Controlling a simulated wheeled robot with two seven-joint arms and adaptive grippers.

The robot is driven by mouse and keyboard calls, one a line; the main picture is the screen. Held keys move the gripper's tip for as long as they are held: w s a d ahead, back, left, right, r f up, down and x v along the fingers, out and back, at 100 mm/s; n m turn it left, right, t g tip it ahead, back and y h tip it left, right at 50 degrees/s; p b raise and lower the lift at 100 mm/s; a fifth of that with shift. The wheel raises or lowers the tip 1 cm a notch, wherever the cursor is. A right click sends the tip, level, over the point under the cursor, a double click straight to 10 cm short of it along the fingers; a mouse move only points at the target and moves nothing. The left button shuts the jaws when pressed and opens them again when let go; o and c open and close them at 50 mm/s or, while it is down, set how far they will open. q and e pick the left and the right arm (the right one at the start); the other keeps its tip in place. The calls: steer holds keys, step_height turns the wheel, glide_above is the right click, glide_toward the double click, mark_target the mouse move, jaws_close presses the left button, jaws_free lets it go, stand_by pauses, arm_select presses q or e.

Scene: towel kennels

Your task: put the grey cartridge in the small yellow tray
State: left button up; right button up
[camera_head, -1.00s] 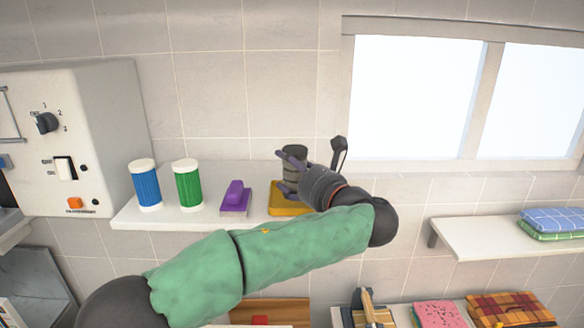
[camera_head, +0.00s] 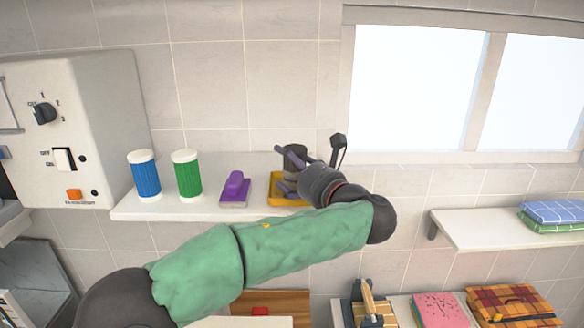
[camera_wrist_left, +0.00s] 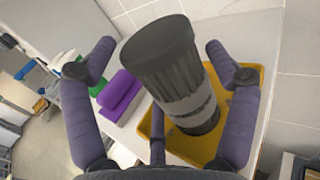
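The grey cartridge (camera_head: 295,160), with a dark ribbed cap and light bands, is at the yellow tray (camera_head: 278,201) on the wall shelf. In the left wrist view the cartridge (camera_wrist_left: 183,80) appears upright, its dark base over the floor of the yellow tray (camera_wrist_left: 258,72) and seemingly resting on it. My left gripper (camera_head: 288,172) reaches in from the right side of the tray. In the wrist view its purple fingers (camera_wrist_left: 163,75) stand wide apart on either side of the cartridge, with gaps visible. My right gripper is not in view.
A purple block (camera_head: 234,187) lies left of the tray, also seen in the wrist view (camera_wrist_left: 121,95). Green (camera_head: 187,174) and blue (camera_head: 144,175) canisters stand farther left on the white shelf (camera_head: 165,212). A second shelf (camera_head: 463,228) at right holds folded towels (camera_head: 553,216).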

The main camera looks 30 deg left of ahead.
arm_select(q)
steer(key=shift+d+f, duration=0.15)
steer(key=shift+f, duration=0.25)
steer(key=shift+d, duration=0.2)
steer(key=v, duration=1.1)
steer(key=shift+s+d+r, duration=0.15)
steer(key=shift+s+r, duration=0.1)
steer(key=shift+r, duration=0.1)
